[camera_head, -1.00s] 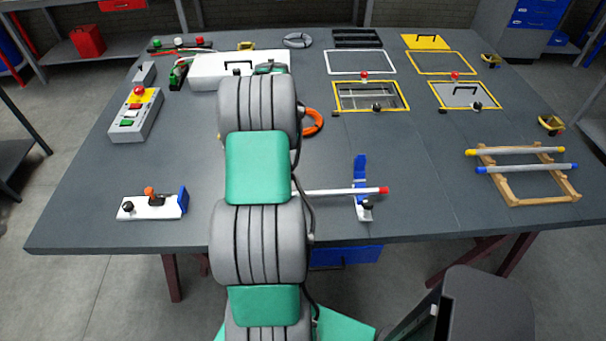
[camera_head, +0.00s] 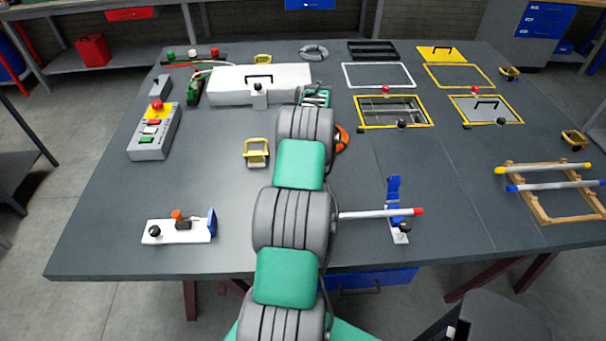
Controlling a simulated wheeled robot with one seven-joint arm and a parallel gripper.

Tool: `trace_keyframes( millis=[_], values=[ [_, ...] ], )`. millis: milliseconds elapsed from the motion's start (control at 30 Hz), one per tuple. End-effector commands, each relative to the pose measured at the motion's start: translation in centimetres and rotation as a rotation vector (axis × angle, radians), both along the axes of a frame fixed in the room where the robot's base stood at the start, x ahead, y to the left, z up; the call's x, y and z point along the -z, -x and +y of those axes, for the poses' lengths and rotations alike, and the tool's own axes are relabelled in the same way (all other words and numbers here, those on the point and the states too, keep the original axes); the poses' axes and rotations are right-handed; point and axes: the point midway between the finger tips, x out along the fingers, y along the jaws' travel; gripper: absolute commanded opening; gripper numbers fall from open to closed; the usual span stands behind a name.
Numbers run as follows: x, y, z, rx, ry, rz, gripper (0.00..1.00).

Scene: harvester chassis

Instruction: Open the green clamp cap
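A small green part (camera_head: 194,90) stands at the back left of the table, beside the left end of a white box (camera_head: 222,88), with red and white wires near it. It may be the green clamp cap; it is too small to tell whether it is open or closed. My arm reaches forward over the middle of the table, and its far teal and grey end (camera_head: 316,97) is by the right end of the white box, well to the right of the green part. My gripper's fingers are hidden behind the arm.
A yellow bracket (camera_head: 257,153) stands left of my arm. A button box (camera_head: 150,147) is at the left, and a white fixture (camera_head: 160,232) at the front left. A red-tipped rod (camera_head: 375,215) and an orange ring (camera_head: 342,138) are close to my arm's right side. The left-centre tabletop is mostly clear.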

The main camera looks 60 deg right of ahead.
Motion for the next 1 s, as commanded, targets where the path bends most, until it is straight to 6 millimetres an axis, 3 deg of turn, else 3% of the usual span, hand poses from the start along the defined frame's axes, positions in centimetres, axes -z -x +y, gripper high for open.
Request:
trace_keyframes(
  millis=[533,567,600,800,1000],
  values=[
    [0.1,1.4,-0.4,0.011,-0.018,0.012,0.0],
    [0.1,1.4,-0.4,0.012,-0.019,0.011,0.22],
    [0.1,1.4,-0.4,0.012,-0.019,0.011,0.25],
    [0.1,1.5,-0.4,0.014,-0.02,0.012,0.42],
    [0.1,1.4,-0.4,0.013,-0.021,0.012,0.43]
  ],
)
